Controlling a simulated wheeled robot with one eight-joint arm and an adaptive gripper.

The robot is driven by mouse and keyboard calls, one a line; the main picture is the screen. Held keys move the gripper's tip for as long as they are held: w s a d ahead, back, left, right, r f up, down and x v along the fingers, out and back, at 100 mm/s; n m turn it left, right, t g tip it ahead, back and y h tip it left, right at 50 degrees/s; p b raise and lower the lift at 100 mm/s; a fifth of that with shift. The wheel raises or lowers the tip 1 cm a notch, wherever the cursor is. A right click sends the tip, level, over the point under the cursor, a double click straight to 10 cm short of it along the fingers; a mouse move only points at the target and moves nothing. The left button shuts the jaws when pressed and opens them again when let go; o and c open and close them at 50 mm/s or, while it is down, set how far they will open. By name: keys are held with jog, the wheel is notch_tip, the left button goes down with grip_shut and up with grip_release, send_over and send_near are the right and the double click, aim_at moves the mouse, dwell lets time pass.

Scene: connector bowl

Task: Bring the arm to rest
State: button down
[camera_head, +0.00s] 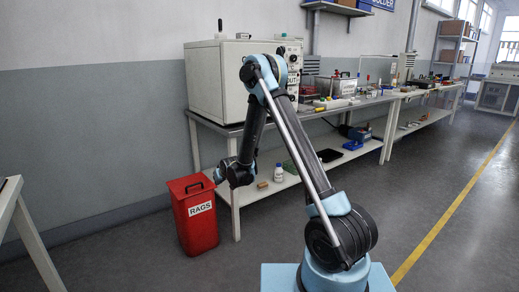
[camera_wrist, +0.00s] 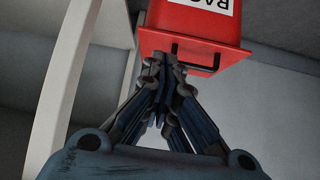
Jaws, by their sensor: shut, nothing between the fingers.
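My gripper (camera_wrist: 163,65) is shut and empty in the wrist view, with its fingers drawn together. Its fingertips overlap the red rags bin in that view; I cannot tell the gap between them. In the head view my arm is raised from its base and bent over at the elbow, its far end hanging down in front of the workbench, near the bin. The fingers are not clear in the head view.
The red rags bin (camera_head: 194,215) stands on the floor left of the workbench (camera_head: 232,129). A large cream cabinet (camera_head: 222,80) sits on the bench. A pale frame leg (camera_head: 35,240) is at the far left. Open grey floor lies to the right, past a yellow line (camera_head: 455,207).

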jog(key=s+d+r+m+g+h, duration=0.1)
jog(key=s+d+r, duration=0.2)
jog(key=d+r, duration=0.45)
jog(key=s+d+r+m+h, duration=0.1)
jog(key=s+d+r, duration=0.1)
jog(key=d+r, duration=0.5)
jog(key=s+d+r+m+g+h, duration=0.1)
jog(key=s+d+r, duration=0.2)
jog(key=s+d, duration=0.3)
jog(key=s+d+r+h, duration=0.1)
jog(key=s+d+r, duration=0.2)
jog(key=s+d, duration=0.35)
jog(key=s+d+m+g, duration=0.2)
jog(key=s+d, duration=1)
jog(key=s, duration=0.2)
jog(key=s+d+f+g, duration=0.1)
jog(key=s+d+f, duration=0.1)
jog(key=s, duration=0.6)
jog(key=s+d+f+m+g+h, duration=0.1)
jog(key=s+d+f, duration=0.1)
jog(key=s, duration=0.6)
jog(key=shift+d, duration=0.45)
